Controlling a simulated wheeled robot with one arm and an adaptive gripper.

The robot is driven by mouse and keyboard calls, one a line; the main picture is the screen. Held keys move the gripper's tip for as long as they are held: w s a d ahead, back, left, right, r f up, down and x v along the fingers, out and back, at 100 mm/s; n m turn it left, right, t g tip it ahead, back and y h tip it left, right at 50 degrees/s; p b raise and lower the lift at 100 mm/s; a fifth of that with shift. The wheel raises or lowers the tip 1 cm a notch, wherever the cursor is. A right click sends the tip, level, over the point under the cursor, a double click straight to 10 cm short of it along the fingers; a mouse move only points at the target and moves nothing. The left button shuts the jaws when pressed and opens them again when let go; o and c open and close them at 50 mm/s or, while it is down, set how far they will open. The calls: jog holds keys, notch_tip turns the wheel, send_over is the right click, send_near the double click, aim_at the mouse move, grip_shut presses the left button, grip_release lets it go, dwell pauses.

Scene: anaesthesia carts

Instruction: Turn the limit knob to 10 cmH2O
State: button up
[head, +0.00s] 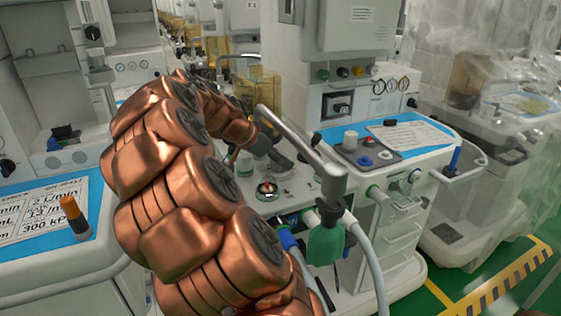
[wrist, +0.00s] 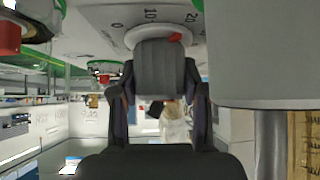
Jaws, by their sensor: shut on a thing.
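The limit knob shows in the wrist view as a pale round rim (wrist: 137,36) with a red pointer mark. Printed 0, 10 and 20 stand around it on the pale panel. In the head view my gripper (head: 282,158) is a dark shape low over the cart's pale top, partly behind the metal tube. The knob cannot be made out there.
A metal tube (head: 300,138) slants close beside my gripper; a large pale cylinder (wrist: 265,55) fills the wrist view's right. A green-ringed round fitting (head: 267,190) sits on the cart top. A green canister (head: 326,243) and hoses hang in front. Other carts stand on both sides.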

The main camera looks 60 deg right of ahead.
jog(key=shift+n+t+h, duration=0.3)
jog(key=shift+n+t, duration=0.3)
jog(key=shift+n, duration=0.2)
jog(key=o, duration=1.2)
jog(key=shift+c, duration=0.2)
jog(key=v, duration=1.2)
jog(key=shift+s, duration=0.1)
